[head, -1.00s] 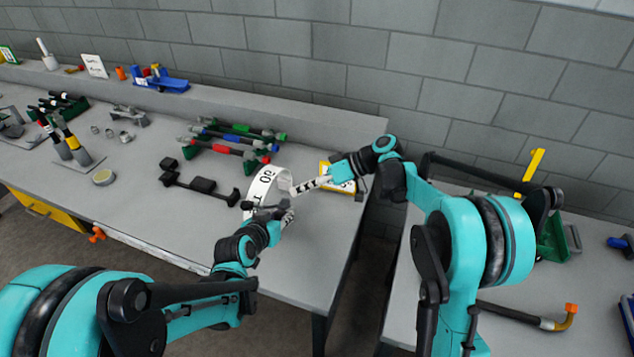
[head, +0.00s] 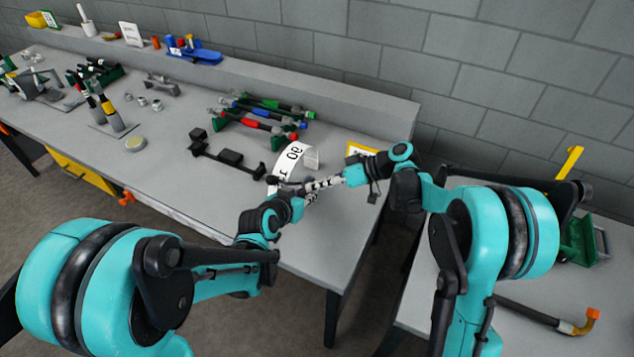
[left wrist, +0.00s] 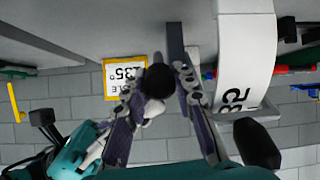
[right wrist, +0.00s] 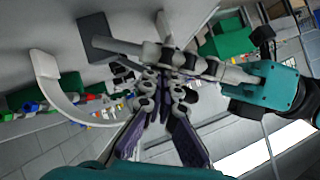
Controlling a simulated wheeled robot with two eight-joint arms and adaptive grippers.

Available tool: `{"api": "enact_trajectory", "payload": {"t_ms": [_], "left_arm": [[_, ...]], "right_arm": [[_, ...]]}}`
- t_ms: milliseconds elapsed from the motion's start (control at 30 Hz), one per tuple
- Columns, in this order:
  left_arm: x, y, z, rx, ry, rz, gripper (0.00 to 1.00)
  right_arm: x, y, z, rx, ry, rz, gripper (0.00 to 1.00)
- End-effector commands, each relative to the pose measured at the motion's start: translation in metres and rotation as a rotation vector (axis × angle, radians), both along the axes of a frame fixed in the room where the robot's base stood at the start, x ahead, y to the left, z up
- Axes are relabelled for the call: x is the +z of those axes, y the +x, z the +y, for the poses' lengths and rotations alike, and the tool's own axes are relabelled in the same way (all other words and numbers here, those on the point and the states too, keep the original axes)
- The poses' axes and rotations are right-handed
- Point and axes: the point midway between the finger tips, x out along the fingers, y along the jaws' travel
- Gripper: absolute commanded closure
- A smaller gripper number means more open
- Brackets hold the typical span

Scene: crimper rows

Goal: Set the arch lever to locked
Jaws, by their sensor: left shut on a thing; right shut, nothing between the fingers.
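A white curved arch (head: 281,171) with black numerals stands near the right end of the bench; it also shows in the left wrist view (left wrist: 246,45) and the right wrist view (right wrist: 50,88). A grey lever bar (left wrist: 175,45) stands beside it in the left wrist view. My left gripper (head: 305,191) is beside the arch, shut on the lever's black knob (left wrist: 158,80), which shows between its fingers. My right gripper (head: 325,184) is shut and empty, very close to the left fingers. The fingers hide much of the lever in the head view.
A yellow-framed sign (head: 362,150) stands behind the arch. A black bracket-like part (head: 226,156) and a rack of coloured-handled tools (head: 262,117) lie to the left. A gap separates this bench from the right bench, which holds an orange-tipped bent rod (head: 545,318).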

Motion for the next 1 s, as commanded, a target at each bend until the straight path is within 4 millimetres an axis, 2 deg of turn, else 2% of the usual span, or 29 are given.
{"api": "enact_trajectory", "payload": {"t_ms": [133,167,233,733,867,1000], "left_arm": [[0.003,0.002,-0.003,0.001,-0.009,-0.01,1.0],[0.003,0.003,-0.003,0.001,-0.009,-0.01,0.71],[0.004,0.003,-0.003,0.001,-0.011,-0.01,0.53],[0.005,0.001,-0.001,0.004,-0.011,-0.011,0.52],[0.012,-0.009,0.003,0.005,-0.01,-0.01,0.52],[0.024,-0.029,0.011,0.005,-0.009,-0.009,0.52]], "right_arm": [[-0.005,-0.004,0.002,0.013,-0.013,0.004,1.0],[-0.006,-0.004,0.002,0.013,-0.014,0.004,1.0],[-0.006,-0.004,0.002,0.014,-0.013,0.004,1.0],[-0.005,-0.004,0.001,0.013,-0.012,0.006,1.0],[-0.005,-0.004,0.001,0.011,-0.012,0.005,1.0],[-0.005,-0.002,0.0,0.008,-0.012,0.004,1.0]]}}
